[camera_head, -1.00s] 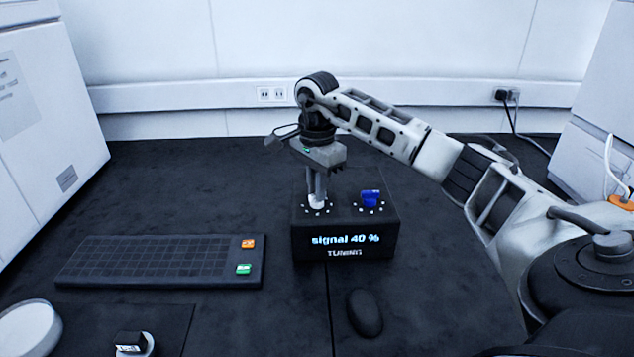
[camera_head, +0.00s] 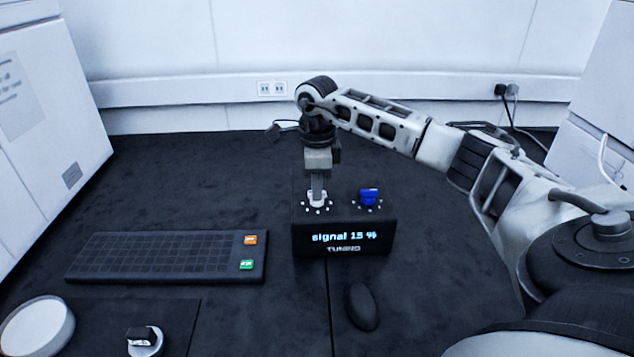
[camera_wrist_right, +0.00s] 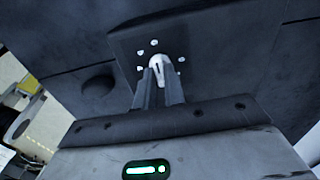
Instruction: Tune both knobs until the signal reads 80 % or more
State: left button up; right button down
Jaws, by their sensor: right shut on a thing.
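The black tuning box (camera_head: 344,243) stands in the middle of the table, and its front display reads "signal 15 %", slightly blurred. On its top are a white knob (camera_head: 317,199) on the left and a blue knob (camera_head: 369,196) on the right, each ringed by white dots. My right gripper (camera_head: 317,190) points down and is shut on the white knob. The right wrist view shows the white knob (camera_wrist_right: 157,70) between the fingertips, with white dots around it. The blue knob stands free of the gripper. My left gripper is not in view.
A black keyboard (camera_head: 160,257) with an orange and a green key lies left of the box. A dark mouse (camera_head: 362,307) lies in front of it. A round white dish (camera_head: 38,325) and a small black-and-white object (camera_head: 144,341) are at the front left.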

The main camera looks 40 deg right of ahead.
dwell(0.4)
jog(key=c, duration=1.5)
grip_release()
jog(key=shift+r, duration=0.15)
pick_arm(q)
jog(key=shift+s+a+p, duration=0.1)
jog(key=shift+p, duration=0.35)
pick_arm(e)
notch_tip(320, 180, up, 16)
jog(key=shift+f, duration=0.15)
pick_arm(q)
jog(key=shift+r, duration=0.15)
